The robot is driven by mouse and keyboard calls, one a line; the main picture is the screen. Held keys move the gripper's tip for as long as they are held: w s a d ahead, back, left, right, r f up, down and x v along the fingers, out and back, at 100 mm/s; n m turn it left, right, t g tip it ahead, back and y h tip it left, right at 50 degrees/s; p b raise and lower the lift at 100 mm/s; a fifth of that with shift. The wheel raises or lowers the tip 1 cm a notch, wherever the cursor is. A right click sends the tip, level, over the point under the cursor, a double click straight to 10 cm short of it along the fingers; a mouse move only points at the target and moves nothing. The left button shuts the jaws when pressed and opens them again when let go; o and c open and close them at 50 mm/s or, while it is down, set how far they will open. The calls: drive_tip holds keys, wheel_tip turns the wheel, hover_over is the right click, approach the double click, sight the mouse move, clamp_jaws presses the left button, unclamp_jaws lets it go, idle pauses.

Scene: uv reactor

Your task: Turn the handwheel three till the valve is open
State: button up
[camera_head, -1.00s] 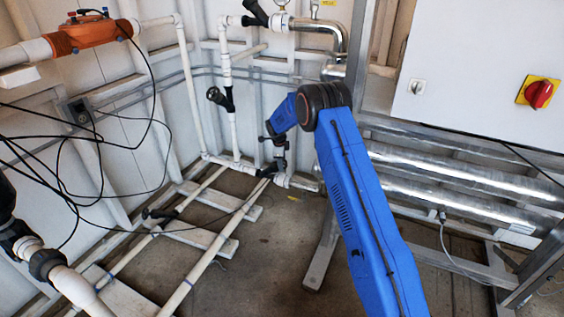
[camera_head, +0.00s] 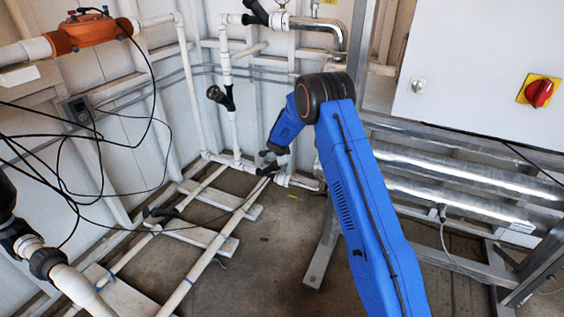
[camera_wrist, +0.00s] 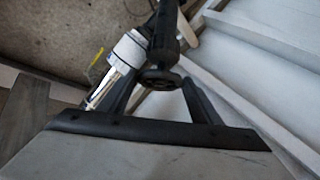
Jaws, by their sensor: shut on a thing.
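In the wrist view a black valve (camera_wrist: 166,38) sits on a white pipe, and its small dark round handwheel (camera_wrist: 160,79) shows between the two black fingers of my gripper (camera_wrist: 161,88). My gripper is shut on the handwheel, with a finger on each side of it. In the head view my blue arm reaches down to the low white pipework by the wall. My gripper end is small and dark there, and the handwheel cannot be made out clearly. I cannot tell how far the valve is open.
White pipes (camera_head: 205,262) run low over the floor at the left. An upright pipe with a black valve (camera_head: 216,95) stands behind my gripper. Silvery pipes (camera_head: 450,179) and a white cabinet (camera_head: 475,75) with a red switch (camera_head: 539,93) are at right. Black cables hang at left.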

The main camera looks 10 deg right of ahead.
drive_tip(key=shift+n+t, duration=0.3)
idle(0.6)
drive_tip(key=o, duration=1)
drive_tip(key=v, duration=1.7)
drive_tip(key=shift+s, duration=0.2)
drive_tip(key=shift+d+r, duration=0.1)
drive_tip(key=shift+r, duration=0.05)
